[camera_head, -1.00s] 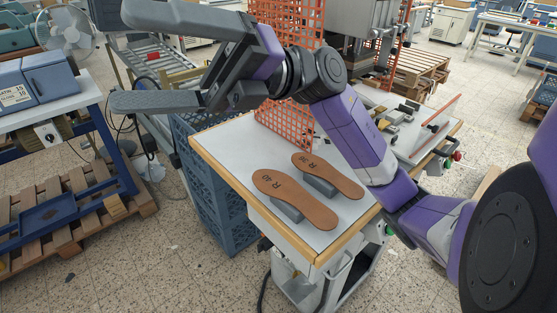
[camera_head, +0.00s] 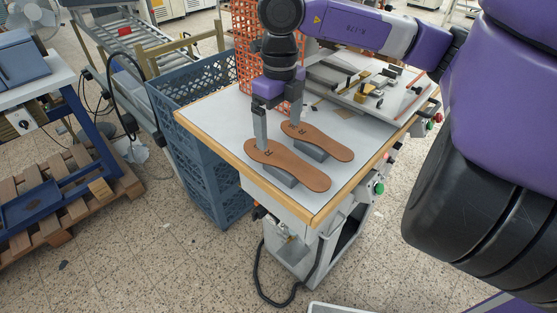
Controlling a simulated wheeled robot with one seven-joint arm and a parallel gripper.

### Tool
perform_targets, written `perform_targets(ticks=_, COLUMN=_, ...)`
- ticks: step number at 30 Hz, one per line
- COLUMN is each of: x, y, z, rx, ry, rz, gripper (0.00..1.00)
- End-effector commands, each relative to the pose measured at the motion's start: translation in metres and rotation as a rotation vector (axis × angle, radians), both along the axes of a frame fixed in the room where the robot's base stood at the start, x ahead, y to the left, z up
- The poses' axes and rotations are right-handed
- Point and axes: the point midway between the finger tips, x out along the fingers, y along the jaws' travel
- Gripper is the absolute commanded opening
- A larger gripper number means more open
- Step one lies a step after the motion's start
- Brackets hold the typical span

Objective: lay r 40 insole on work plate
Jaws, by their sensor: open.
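Two brown insoles lie side by side on grey blocks on the white table top. The near insole (camera_head: 295,172) shows an R at its left end; its number is too small to read now, but looked like 40 in the earlier view. The far insole (camera_head: 325,144) also shows an R. My gripper (camera_head: 279,131) points down, open, over the left ends of the insoles. One finger is at the near insole's left end, the other by the far insole's left end. I cannot tell whether they touch. A grey plate (camera_head: 407,103) with fittings, possibly the work plate, lies at the table's back right.
An orange mesh guard (camera_head: 245,45) stands behind my gripper. A blue crate (camera_head: 205,150) is left of the wood-edged table (camera_head: 215,118). The table's front left corner is bare.

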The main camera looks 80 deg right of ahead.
Motion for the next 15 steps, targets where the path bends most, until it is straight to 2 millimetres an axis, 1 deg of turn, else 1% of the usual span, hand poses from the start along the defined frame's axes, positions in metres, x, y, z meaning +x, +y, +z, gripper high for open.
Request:
perform_targets(ticks=2, x=-0.002, y=0.0, z=-0.004, rx=0.002, ry=0.009, rz=-0.015, gripper=0.95)
perform_targets(ticks=11, x=-0.004, y=0.001, z=-0.031, rx=0.006, ry=0.006, rz=-0.016, gripper=0.95)
perform_targets(ticks=15, x=-0.01, y=0.001, z=-0.048, rx=0.009, ry=0.004, rz=-0.016, gripper=0.95)
